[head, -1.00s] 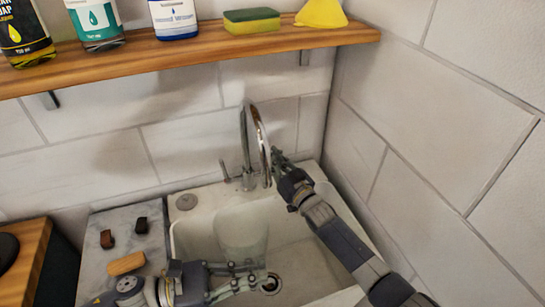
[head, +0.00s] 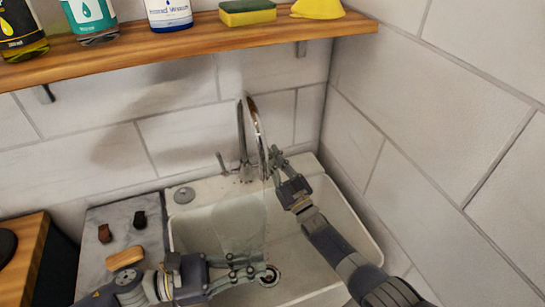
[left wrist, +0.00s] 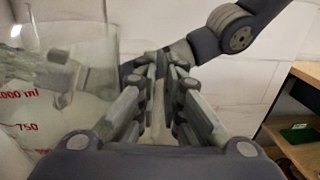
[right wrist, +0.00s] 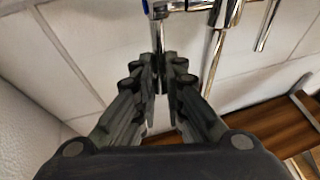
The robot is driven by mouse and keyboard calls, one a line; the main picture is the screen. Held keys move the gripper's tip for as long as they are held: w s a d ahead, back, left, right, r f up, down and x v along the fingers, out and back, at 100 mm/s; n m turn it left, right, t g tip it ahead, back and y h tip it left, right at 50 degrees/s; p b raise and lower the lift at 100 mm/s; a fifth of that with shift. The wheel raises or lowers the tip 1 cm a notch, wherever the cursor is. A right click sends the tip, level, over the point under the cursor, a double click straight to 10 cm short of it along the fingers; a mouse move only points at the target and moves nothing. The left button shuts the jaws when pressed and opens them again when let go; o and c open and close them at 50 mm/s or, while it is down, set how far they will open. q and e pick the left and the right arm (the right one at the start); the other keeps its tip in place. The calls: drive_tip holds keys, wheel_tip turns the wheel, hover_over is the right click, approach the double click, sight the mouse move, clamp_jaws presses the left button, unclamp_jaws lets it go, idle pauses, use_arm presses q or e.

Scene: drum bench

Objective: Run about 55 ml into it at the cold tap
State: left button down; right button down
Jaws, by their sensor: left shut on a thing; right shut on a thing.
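A clear glass measuring vessel (head: 240,222) stands upright over the sink, its top close to the tap spout (head: 262,135). Red marks show on the glass in the left wrist view (left wrist: 28,128). My left gripper (head: 262,272) is shut on the vessel low at its right side; the exact grip spot is hard to see. My right gripper (head: 275,160) is shut on a chrome tap lever (right wrist: 158,35) right of the spout. A blue mark shows by this lever in the right wrist view. I cannot clearly see running water or a level in the glass.
The white sink (head: 335,225) has a drain (head: 268,277) below my left gripper. Another tap lever (head: 222,163) is left of the spout. A grey counter (head: 110,225) at left holds small blocks. A wooden shelf (head: 200,47) with bottles and a sponge runs above; a tiled wall bounds the right.

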drive_tip(key=c, duration=1.7)
unclamp_jaws()
drive_tip(key=shift+o, duration=0.2)
drive_tip(key=shift+r, duration=0.15)
wheel_tip(320, 180, up, 10)
